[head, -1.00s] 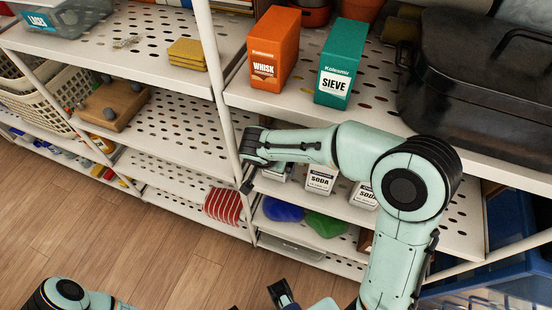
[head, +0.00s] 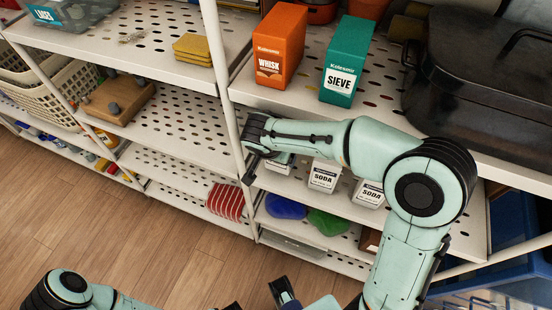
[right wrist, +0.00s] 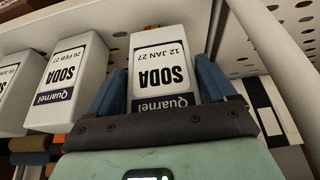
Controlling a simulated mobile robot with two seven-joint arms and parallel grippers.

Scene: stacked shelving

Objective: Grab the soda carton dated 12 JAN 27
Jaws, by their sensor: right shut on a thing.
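The white soda carton dated 12 JAN 27 (right wrist: 160,60) is between the blue fingers of my right gripper (right wrist: 162,92) in the right wrist view, its label upside down there. The gripper is shut on it. In the head view my right gripper (head: 250,168) is at the left end of the soda row, and its carton (head: 279,164) is mostly hidden by my arm. A second soda carton, dated 26 FEB 27 (right wrist: 68,78), stands beside it. My left gripper (head: 260,300) is only partly in view at the bottom edge, its fingers apart and empty.
More soda cartons (head: 369,193) stand to the right, below the top shelf. A shelf post (head: 225,100) is close left of my right gripper. Orange whisk (head: 280,47) and teal sieve (head: 346,62) boxes and a black roaster (head: 480,85) stand above. The wooden floor (head: 150,255) is clear.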

